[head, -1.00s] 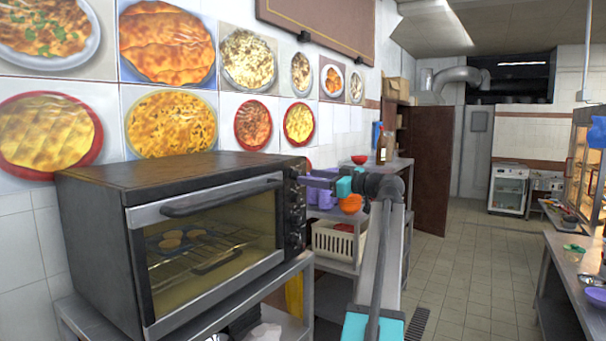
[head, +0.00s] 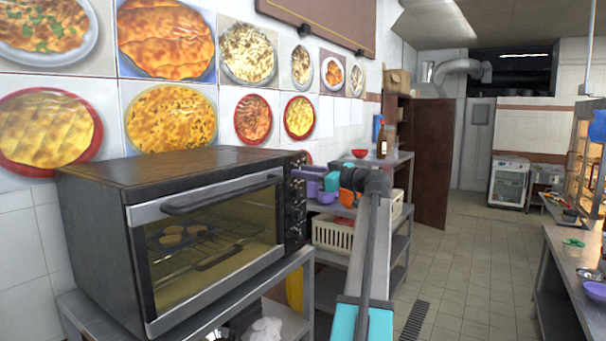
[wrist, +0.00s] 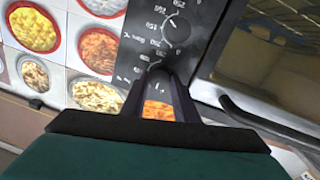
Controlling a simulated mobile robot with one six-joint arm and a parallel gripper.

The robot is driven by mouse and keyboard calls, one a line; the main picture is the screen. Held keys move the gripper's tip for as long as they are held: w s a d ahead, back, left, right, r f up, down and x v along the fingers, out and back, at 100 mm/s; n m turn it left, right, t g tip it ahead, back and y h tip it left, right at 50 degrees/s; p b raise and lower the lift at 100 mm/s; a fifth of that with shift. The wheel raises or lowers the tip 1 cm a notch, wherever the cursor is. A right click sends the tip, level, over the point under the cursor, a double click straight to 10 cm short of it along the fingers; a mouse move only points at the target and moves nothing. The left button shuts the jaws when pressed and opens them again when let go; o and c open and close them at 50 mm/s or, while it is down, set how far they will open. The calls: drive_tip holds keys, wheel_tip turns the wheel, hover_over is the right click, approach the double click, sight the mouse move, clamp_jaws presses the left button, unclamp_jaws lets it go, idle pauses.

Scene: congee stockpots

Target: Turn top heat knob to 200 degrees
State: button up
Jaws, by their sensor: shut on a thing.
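The dark toaster oven (head: 100,210) stands at the left in the head view, its glass door shut and its control panel (head: 294,215) on the right side. My gripper (head: 298,174) reaches in from the right to the upper part of this panel. In the wrist view my gripper (wrist: 158,72) has its two dark fingers closed together at the panel, around the top heat knob, which they hide almost fully. Another dial (wrist: 176,28) with printed numbers shows beyond the fingertips. The gripped knob's pointer and setting cannot be read.
The oven stands on a metal table (head: 310,290). A counter (head: 570,285) runs along the right. The tiled floor (head: 465,270) between is clear.

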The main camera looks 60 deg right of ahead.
drive_tip(key=shift+f+y, duration=0.1)
drive_tip(key=shift+y, duration=0.2)
drive_tip(key=shift+b, duration=0.3)
drive_tip(key=shift+d+m+g+y+p, duration=0.1)
drive_tip(key=shift+m+y+p, duration=0.35)
drive_tip(key=shift+m, duration=3.3)
drive_tip(key=shift+d+m+g+p, duration=0.15)
drive_tip(key=shift+m+p, duration=0.65)
drive_tip(key=shift+m, duration=3)
drive_tip(key=shift+d+m+g+y+p, duration=0.1)
drive_tip(key=shift+m+y+p, duration=0.35)
drive_tip(key=shift+m, duration=3.3)
